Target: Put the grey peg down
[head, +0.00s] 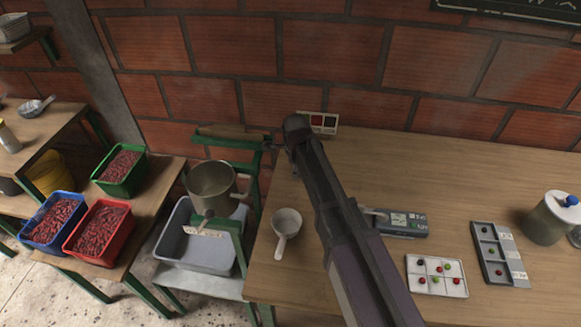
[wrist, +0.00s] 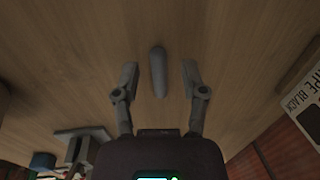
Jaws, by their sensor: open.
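The grey peg (wrist: 158,72) shows in the wrist view as a slim rounded bar against the wooden table surface (wrist: 225,40). It lies between the two fingers of my gripper (wrist: 160,78), with a clear gap on each side. My gripper is open and neither finger touches the peg. The peg appears to rest on the wood, but its exact contact is hard to tell. In the head view my arm reaches toward the brick wall at the table's back left, and I cannot make out the peg there.
The middle table is largely clear.

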